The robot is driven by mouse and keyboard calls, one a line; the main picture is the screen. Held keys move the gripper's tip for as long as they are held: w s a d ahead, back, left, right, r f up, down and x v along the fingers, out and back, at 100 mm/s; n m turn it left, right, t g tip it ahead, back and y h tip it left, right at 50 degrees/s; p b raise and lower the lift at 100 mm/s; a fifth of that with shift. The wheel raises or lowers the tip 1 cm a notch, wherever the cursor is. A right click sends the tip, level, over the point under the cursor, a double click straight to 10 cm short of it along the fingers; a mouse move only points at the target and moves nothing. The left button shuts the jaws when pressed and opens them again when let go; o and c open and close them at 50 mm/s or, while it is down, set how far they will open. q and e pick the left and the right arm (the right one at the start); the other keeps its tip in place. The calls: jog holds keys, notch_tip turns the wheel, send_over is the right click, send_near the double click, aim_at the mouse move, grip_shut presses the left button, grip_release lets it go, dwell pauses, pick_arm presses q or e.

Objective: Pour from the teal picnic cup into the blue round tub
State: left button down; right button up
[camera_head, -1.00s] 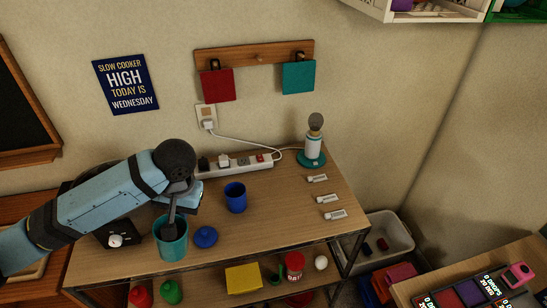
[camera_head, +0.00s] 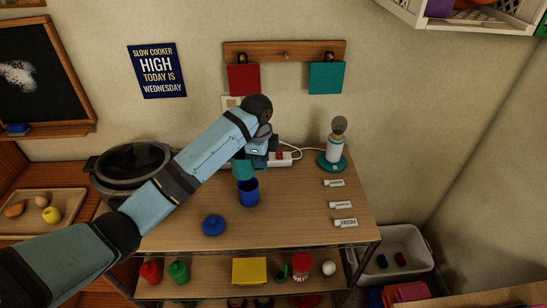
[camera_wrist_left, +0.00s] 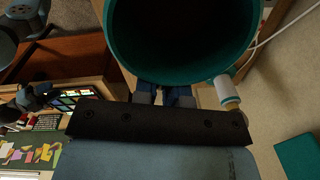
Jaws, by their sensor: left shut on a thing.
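The teal picnic cup (camera_head: 242,170) is held up at the tip of my left arm, just above and behind the blue round tub (camera_head: 248,194). My left gripper (camera_head: 258,148) is shut on the cup and hides part of it. In the left wrist view the cup (camera_wrist_left: 112,38) fills the top, its dark mouth facing the camera; its contents cannot be made out. The tub stands upright on the wooden table (camera_head: 290,215), its mouth partly below the cup. How far the cup is tilted is unclear. My right gripper is not in view.
A blue round lid (camera_head: 213,225) lies left of the tub. Behind is a power strip (camera_head: 285,159); a teal-based lamp (camera_head: 333,152) and several white labels (camera_head: 340,205) are at right. A slow cooker (camera_head: 135,165) stands left. The table between tub and labels is clear.

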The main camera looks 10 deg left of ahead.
pick_arm(q)
notch_tip(320, 180, down, 6)
jog(key=w+d+m+t+h, duration=0.2)
jog(key=d+m+t+h, duration=0.1)
jog(key=m+h, duration=0.2)
jog(key=shift+w+m+h+b, duration=0.35)
jog(key=shift+m+h+b, duration=0.05)
jog(key=shift+h, duration=0.5)
jog(key=shift+a+r+t+h+b, duration=0.2)
jog(key=shift+t+h+b, duration=0.1)
jog(key=shift+t+b, duration=0.2)
jog(key=shift+r, duration=0.1)
jog(key=shift+s+r+h+b, duration=0.15)
jog(key=shift+h+b, duration=0.25)
jog(key=shift+b, duration=0.5)
jog(key=shift+a+r+t+h+b, duration=0.15)
jog(key=shift+r+t+h+b, duration=0.3)
jog(key=shift+b, duration=0.7)
dwell(0.7)
